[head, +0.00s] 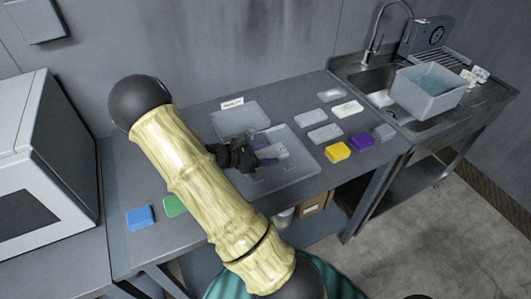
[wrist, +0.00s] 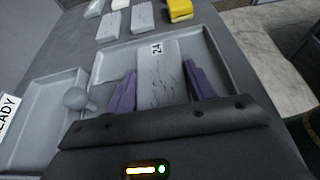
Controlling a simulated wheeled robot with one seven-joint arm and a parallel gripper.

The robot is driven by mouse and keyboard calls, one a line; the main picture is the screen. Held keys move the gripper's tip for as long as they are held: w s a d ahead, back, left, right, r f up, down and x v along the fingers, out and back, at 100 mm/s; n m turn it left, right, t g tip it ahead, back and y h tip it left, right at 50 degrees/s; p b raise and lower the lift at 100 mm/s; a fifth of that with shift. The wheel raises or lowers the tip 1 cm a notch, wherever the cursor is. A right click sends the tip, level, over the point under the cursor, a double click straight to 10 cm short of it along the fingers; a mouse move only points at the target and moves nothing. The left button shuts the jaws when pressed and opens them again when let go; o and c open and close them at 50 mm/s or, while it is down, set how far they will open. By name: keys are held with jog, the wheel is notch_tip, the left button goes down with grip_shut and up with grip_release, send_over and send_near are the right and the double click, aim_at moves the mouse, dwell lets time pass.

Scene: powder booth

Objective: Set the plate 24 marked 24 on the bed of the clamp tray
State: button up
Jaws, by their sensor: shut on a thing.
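The plate 24 (wrist: 157,78) is a grey, scratched slab with a white label reading 24 near its far end. My gripper (wrist: 160,88) has its purple fingers shut on the plate's two long sides. In the head view my gripper (head: 262,153) and the plate (head: 273,152) are over the large grey tray (head: 300,181), which looks like the clamp tray. This tray (wrist: 217,58) has a raised rim around the plate. Whether the plate touches the bed cannot be told. A grey ball knob (wrist: 75,98) stands at the tray's left side.
A shallow tray (head: 228,122) with a READY sign (head: 232,103) lies behind. Several grey, white, yellow (head: 338,152) and purple (head: 362,140) blocks lie to the right. Blue (head: 140,217) and green (head: 173,205) blocks lie front left. A sink with a grey bin (head: 425,97) is at right.

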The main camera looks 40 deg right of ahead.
aim_at(265, 168)
jog(key=shift+f+b, duration=0.4)
jog(key=shift+f, duration=0.3)
jog(key=shift+f+b, duration=0.75)
jog(key=shift+f, duration=0.75)
dwell(1.5)
jog(key=o, duration=1.4)
jog(key=shift+s+a, duration=0.1)
jog(key=shift+c, duration=0.2)
jog(key=shift+w+a+r, duration=0.2)
jog(key=shift+w+a, duration=0.05)
jog(key=shift+a, duration=0.3)
jog(key=b+v, duration=0.1)
jog(key=v, duration=1.5)
jog(key=shift+a+r, duration=0.1)
jog(key=shift+a, duration=0.05)
